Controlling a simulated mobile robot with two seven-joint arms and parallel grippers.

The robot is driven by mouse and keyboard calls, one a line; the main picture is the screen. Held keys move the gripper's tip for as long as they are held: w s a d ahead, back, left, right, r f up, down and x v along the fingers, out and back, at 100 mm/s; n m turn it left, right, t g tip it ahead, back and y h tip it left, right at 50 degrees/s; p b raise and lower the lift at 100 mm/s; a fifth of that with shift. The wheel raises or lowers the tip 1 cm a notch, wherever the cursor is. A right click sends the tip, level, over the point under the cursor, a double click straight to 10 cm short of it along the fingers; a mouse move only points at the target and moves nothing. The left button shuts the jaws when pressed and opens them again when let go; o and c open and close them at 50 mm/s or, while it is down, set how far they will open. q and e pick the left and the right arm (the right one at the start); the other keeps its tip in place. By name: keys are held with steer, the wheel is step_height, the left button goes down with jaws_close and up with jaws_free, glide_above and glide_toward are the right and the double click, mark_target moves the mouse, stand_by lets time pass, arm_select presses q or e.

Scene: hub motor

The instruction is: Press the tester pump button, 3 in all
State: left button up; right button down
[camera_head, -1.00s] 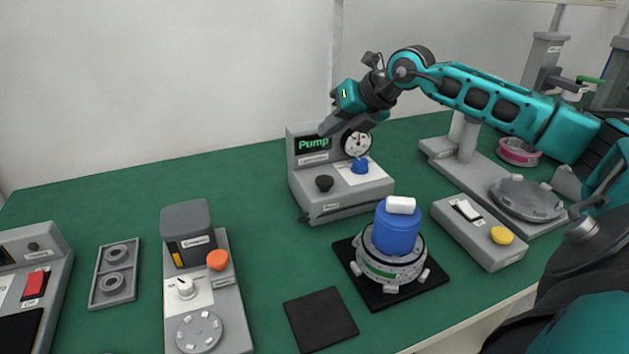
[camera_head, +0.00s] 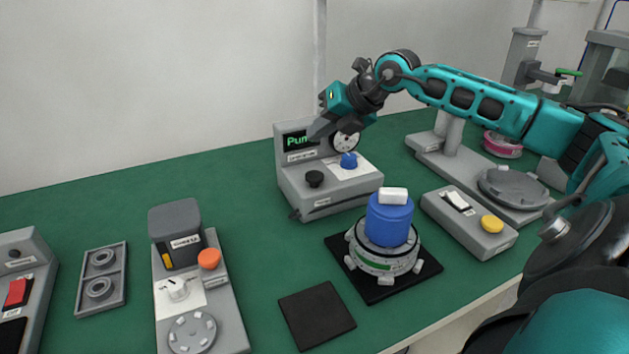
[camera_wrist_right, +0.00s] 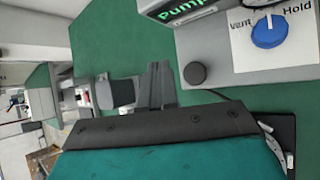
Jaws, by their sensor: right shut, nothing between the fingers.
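The grey pump tester (camera_head: 330,196) stands at the back middle of the green table. It has a lit "Pump" display (camera_head: 297,141), a round gauge (camera_head: 346,143), a blue knob (camera_head: 349,161) and a black round pump button (camera_head: 314,178). My right gripper (camera_head: 318,131) is shut and empty, in front of the display and above the button, apart from it. In the right wrist view the button (camera_wrist_right: 195,73) lies right of the fingers (camera_wrist_right: 156,85), and the blue knob (camera_wrist_right: 268,32) sits between the labels "Vent" and "Hold". My left gripper is out of view.
A blue cylinder with a white top (camera_head: 389,219) stands on a round hub on a black mat (camera_head: 432,268), in front of the tester. A switch box with a yellow button (camera_head: 492,224) is to the right. A black pad (camera_head: 316,316) and an orange-button station (camera_head: 209,259) are nearer left.

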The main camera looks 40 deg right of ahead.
steer(key=b, duration=0.3)
glide_above(319, 176)
step_height(319, 176, down, 4)
steer(key=shift+f, duration=0.25)
steer(key=shift+w+f+b, duration=0.1)
steer(key=shift+f+b, duration=0.45)
steer(key=shift+f, duration=0.4)
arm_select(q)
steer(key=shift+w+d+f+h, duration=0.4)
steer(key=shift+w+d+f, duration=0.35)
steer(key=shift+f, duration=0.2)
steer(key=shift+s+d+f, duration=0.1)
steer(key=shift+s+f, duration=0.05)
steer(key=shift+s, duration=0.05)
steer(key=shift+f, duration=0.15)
arm_select(e)
steer(key=shift+f, duration=0.1)
steer(key=shift+f+b, duration=0.35)
steer(key=shift+b, duration=0.05)
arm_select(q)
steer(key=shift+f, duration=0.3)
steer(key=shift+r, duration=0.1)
